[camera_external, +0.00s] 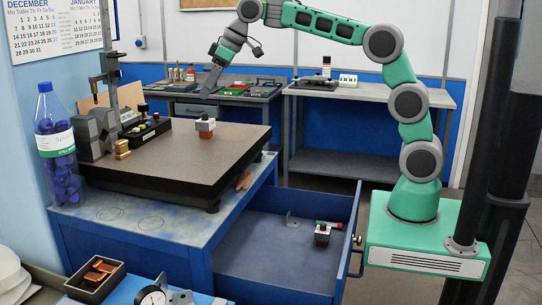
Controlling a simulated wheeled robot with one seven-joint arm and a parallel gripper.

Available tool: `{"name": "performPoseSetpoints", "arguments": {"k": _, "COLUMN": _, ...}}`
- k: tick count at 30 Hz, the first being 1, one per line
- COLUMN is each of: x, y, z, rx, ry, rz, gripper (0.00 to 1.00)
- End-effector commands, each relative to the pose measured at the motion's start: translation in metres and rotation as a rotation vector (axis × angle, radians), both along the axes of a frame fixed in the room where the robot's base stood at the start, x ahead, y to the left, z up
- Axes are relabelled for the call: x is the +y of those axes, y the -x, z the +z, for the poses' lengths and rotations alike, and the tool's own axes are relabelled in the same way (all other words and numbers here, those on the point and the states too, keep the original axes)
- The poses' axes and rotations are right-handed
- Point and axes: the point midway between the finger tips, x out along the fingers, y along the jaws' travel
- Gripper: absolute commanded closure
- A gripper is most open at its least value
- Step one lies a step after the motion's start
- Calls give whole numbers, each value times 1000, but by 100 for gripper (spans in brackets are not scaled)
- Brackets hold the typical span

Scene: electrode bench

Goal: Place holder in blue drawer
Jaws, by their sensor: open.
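A small block-shaped holder (205,126), white on top with a darker reddish-brown lower part, stands upright on the dark granite plate. My gripper (208,92) is open and empty, pointing down above the holder in the picture and apart from it. Its exact distance in depth is hard to tell. The blue drawer (262,252) is pulled open below the plate, to the right of the blue bench.
The granite plate (170,172) is clear around the holder; metal blocks and a stand (103,130) crowd its left side. A bottle (56,150) stands at the left. Back benches (385,95) carry small items. The drawer's left and front floor is largely bare.

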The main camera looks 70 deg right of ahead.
Motion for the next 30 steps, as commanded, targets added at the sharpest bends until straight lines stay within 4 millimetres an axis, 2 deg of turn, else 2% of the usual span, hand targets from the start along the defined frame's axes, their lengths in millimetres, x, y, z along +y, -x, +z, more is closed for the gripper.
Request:
{"name": "performPoseSetpoints", "arguments": {"k": 1, "x": 12, "y": 4, "z": 6, "rx": 37, "ry": 8, "rz": -42, "gripper": 32}}
{"name": "performPoseSetpoints", "arguments": {"k": 4, "x": 30, "y": 17, "z": 16, "rx": 116, "ry": 10, "rz": -146, "gripper": 32}}
{"name": "performPoseSetpoints", "arguments": {"k": 6, "x": 26, "y": 19, "z": -5, "rx": 125, "ry": 8, "rz": -152, "gripper": 32}}
{"name": "performPoseSetpoints", "arguments": {"k": 9, "x": 25, "y": 18, "z": -25, "rx": 121, "ry": 10, "rz": -151, "gripper": 32}}
{"name": "performPoseSetpoints", "arguments": {"k": 17, "x": 26, "y": 9, "z": -57, "rx": 120, "ry": 11, "rz": -149, "gripper": 32}}
{"name": "performPoseSetpoints", "arguments": {"k": 27, "x": 31, "y": -14, "z": -104, "rx": 119, "ry": 11, "rz": -148, "gripper": 32}}
{"name": "performPoseSetpoints", "arguments": {"k": 30, "x": 31, "y": -16, "z": -108, "rx": 117, "ry": 12, "rz": -148, "gripper": 32}}
